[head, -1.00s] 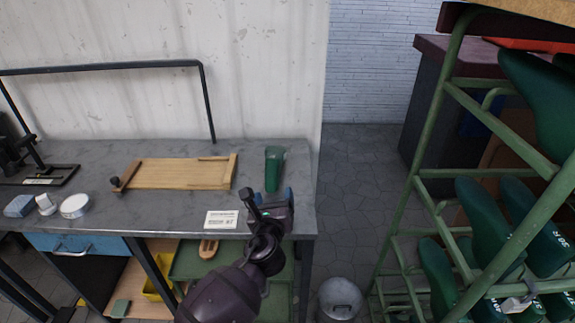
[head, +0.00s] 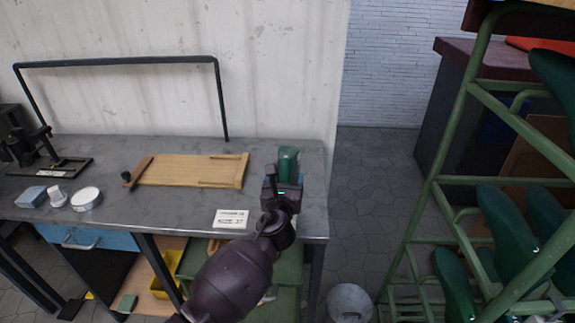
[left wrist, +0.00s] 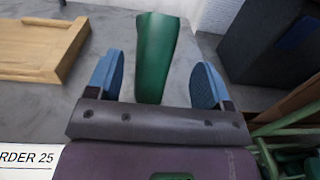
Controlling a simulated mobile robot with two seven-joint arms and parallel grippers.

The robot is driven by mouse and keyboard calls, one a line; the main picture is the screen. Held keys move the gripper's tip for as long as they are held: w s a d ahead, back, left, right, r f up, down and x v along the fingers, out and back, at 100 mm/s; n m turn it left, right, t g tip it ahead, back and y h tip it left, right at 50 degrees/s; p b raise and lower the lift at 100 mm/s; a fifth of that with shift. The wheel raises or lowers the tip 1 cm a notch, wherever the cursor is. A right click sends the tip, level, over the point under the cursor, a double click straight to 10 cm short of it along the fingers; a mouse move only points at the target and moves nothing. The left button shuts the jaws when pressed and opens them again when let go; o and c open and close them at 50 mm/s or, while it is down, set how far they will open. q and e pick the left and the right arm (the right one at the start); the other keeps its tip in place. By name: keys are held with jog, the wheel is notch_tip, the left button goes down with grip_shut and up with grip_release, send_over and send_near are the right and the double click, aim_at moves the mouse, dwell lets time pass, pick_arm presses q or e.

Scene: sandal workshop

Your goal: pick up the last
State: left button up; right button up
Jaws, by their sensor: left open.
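The last is a green shoe form (head: 288,158) standing on the grey workbench (head: 190,207) near its right end. It also shows in the left wrist view (left wrist: 155,50), between the lines of my two blue finger pads. My left gripper (head: 284,184) is open, just on the near side of the last, and hides its lower part in the head view. In the left wrist view my left gripper (left wrist: 157,80) has clear gaps on both sides of the last; I see no contact. My right gripper is not in view.
A wooden board (head: 190,170) lies left of the last. A white printed card (head: 231,218) lies at the bench's front edge. A black bar frame (head: 120,63) stands behind. A green rack (head: 452,140) with several green lasts stands at the right.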

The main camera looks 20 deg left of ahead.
aim_at(283, 176)
pick_arm(q)
jog(key=w, duration=0.1)
jog(key=w+a, duration=0.1)
jog(key=w+f+b, duration=0.1)
jog(key=shift+w+a, duration=0.15)
jog(key=shift+w, duration=0.05)
jog(key=shift+w+a+r, duration=0.1)
jog(key=shift+w+r, duration=0.15)
jog(key=shift+r, duration=0.15)
jog(key=c, duration=1)
